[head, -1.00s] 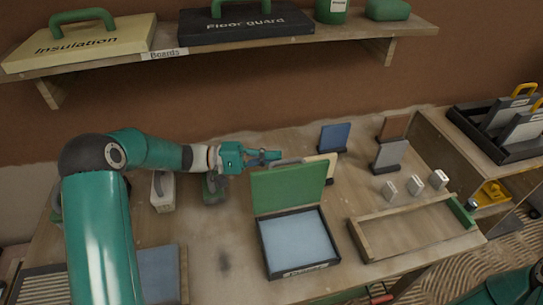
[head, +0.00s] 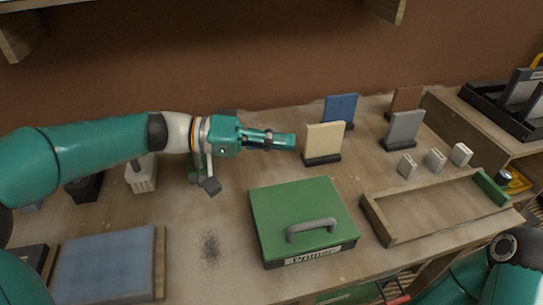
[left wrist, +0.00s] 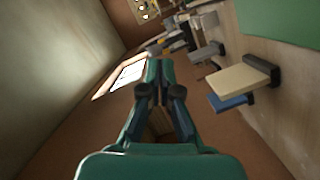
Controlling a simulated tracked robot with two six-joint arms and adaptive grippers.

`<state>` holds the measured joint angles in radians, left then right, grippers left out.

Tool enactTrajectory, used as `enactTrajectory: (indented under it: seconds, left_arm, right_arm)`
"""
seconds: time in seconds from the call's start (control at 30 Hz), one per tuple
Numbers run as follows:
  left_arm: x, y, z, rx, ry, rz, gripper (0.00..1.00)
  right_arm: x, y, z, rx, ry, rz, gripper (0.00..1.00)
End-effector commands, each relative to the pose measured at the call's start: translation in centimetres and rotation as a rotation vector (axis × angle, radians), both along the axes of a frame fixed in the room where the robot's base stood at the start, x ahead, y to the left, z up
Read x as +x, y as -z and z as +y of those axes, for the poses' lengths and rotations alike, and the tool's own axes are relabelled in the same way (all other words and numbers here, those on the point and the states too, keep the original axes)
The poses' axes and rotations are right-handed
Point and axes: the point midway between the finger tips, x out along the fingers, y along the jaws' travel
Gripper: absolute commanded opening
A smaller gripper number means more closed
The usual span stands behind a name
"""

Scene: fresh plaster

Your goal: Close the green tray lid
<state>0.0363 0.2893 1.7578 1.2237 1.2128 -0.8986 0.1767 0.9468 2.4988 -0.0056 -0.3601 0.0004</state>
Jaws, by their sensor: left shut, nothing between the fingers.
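The green tray lid (head: 290,205) lies flat over its dark tray, with a grey handle (head: 312,229) on top. The tray's front (head: 315,256) carries a label that seems to read "Primer". The lid covers the tray's inside. My left gripper (head: 292,141) is shut and empty, behind and above the lid and apart from it, pointing right toward the cream board. In the left wrist view its fingers (left wrist: 160,70) are together, and part of the green lid (left wrist: 285,15) shows at top right. My right arm shows at the lower right, but its gripper is out of the picture.
A cream board (head: 325,139) stands just right of my left fingertips, with blue (head: 341,109) and grey (head: 404,129) boards beyond. Small white blocks (head: 436,160) and an open wooden tray (head: 385,234) are on the right. A blue-grey panel (head: 105,265) lies front left.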

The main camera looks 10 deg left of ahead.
Motion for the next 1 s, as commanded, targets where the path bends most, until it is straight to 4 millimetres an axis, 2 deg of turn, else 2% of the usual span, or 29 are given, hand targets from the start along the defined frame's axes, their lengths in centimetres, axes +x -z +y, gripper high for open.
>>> enactTrajectory:
  seconds: [0.03,0.5,0.7,0.9,1.0]
  left_arm:
    - [-0.8,1.4,-0.4,0.017,0.003,-0.049,0.00]
    - [-6.2,4.3,-3.0,0.203,0.006,-0.449,0.00]
    - [-7.9,5.9,-3.8,0.277,0.005,-0.608,0.00]
    - [-9.0,7.2,-4.3,0.336,0.003,-0.735,0.00]
    - [-9.3,7.7,-4.4,0.340,0.003,-0.738,0.00]
  right_arm:
    - [0.0,3.0,0.0,0.000,0.000,0.000,0.41]
    - [0.0,15.6,0.0,0.000,0.000,0.000,0.41]
    - [0.0,19.9,0.0,0.000,0.000,0.000,0.41]
    - [0.0,22.8,0.0,0.000,0.000,0.000,0.41]
    - [0.0,23.7,0.0,0.000,0.000,0.000,0.41]
